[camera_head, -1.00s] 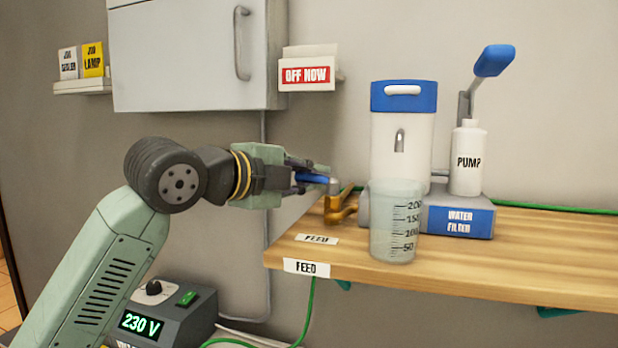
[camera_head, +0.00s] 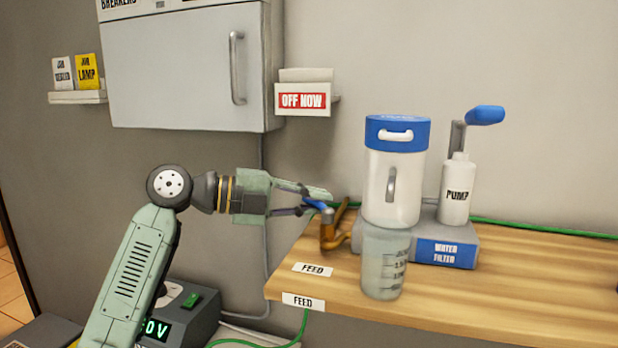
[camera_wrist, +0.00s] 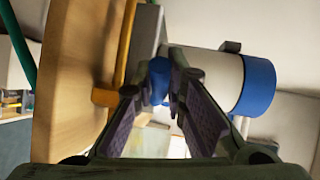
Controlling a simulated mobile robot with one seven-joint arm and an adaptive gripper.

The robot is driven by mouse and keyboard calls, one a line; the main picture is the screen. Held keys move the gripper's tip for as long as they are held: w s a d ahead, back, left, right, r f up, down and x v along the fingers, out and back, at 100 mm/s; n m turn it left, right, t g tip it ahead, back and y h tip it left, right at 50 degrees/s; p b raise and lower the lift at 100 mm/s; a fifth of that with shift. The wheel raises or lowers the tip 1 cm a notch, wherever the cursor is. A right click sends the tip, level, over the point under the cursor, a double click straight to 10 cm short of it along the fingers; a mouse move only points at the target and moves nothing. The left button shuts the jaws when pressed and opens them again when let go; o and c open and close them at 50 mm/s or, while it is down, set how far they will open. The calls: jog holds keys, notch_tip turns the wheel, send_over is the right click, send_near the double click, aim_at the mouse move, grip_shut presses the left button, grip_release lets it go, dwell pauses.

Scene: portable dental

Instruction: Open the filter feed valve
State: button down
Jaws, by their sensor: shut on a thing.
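The feed valve (camera_head: 334,236) is a brass-coloured fitting with a grey stem, at the left end of the wooden shelf behind the FEED labels. Its blue lever handle (camera_head: 314,203) points left from the stem. My gripper (camera_head: 318,201) comes in from the left, its two fingers closed on the blue handle. In the wrist view the handle (camera_wrist: 159,82) shows between the fingertips, and the brass body (camera_wrist: 105,97) is to the left. The fingers partly hide the handle. The water filter (camera_head: 392,190), white with a blue lid, stands to the right of the valve.
A clear measuring cup (camera_head: 384,265) stands in front of the filter, right of the valve. The wooden shelf (camera_head: 520,270) is bare to the right.

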jog(key=m+g+p, duration=0.2)
jog(key=g+p, duration=0.1)
jog(key=d+m+g+p, duration=0.1)
jog(key=m+g+p, duration=0.1)
jog(key=g+p, duration=0.1)
jog(key=d+m+g+p, duration=0.1)
jog(key=m+g+p, duration=0.1)
jog(key=p, duration=0.1)
jog(key=shift+w+d+r+g, duration=0.1)
jog(key=shift+w+r+g, duration=0.3)
jog(key=m+g+y+p, duration=0.1)
jog(key=p, duration=0.1)
jog(key=m+g+p, duration=0.1)
jog(key=g, duration=0.1)
jog(key=shift+d+f+m+y+p, duration=0.15)
jog(key=shift+d+m+y+p, duration=0.15)
jog(key=shift+d+y+p, duration=0.1)
jog(key=shift+f+m+g+p, duration=0.15)
jog(key=shift+m+g+p, duration=0.25)
jog(key=shift+p, duration=0.1)
jog(key=shift+d+f+y, duration=0.1)
jog(key=shift+y, duration=0.2)
jog(key=c, duration=1.6)
grip_release()
jog(key=shift+f, duration=0.1)
